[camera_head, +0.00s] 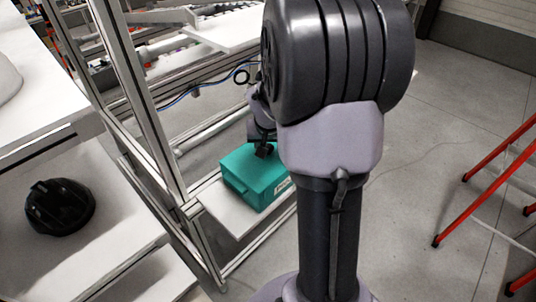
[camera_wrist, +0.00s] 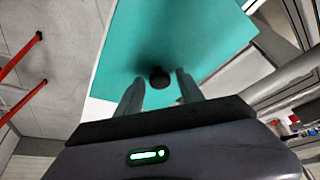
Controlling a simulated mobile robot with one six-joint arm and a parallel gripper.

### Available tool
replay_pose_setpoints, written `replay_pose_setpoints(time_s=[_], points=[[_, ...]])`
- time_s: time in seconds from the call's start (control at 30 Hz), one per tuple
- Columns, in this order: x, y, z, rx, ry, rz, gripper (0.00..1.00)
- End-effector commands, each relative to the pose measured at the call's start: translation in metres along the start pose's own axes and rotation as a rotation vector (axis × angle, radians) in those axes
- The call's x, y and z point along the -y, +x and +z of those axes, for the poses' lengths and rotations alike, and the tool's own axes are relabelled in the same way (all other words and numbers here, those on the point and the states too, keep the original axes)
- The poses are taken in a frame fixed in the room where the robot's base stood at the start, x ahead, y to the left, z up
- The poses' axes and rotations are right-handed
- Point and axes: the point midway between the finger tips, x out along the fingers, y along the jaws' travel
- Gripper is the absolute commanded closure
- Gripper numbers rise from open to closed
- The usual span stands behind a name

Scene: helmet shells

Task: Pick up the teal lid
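In the wrist view the lid (camera_wrist: 195,40) fills the upper middle. A round black knob (camera_wrist: 159,77) stands on it. My gripper (camera_wrist: 160,84) is open, with one finger on each side of the knob and a visible gap to it on both sides. In the head view my gripper (camera_head: 264,150) is just over the lid, partly hidden by my arm. I cannot tell its exact height.
The box stands on a white shelf board (camera_head: 228,216) of a metal frame (camera_head: 140,105). A black helmet shell (camera_head: 60,206) lies on a white surface at the left. Red metal legs (camera_head: 497,150) stand at the right. The grey floor between is clear.

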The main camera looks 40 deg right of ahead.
Motion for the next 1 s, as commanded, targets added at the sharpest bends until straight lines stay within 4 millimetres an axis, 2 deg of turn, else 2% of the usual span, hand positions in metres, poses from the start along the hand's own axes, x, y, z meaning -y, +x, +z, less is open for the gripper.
replay_pose_setpoints(time_s=[0.03,0.2,0.57,0.83,0.87,1.0], points=[[0.000,0.000,0.000,0.000,0.000,0.000,0.67],[0.000,0.000,0.000,0.000,0.000,0.000,1.00],[0.000,-0.003,-0.001,-0.001,0.000,0.000,1.00],[0.000,-0.034,-0.016,-0.003,-0.001,0.000,1.00],[0.000,-0.037,-0.014,-0.002,0.000,0.000,1.00],[-0.006,-0.050,0.013,-0.001,0.000,0.000,1.00]])
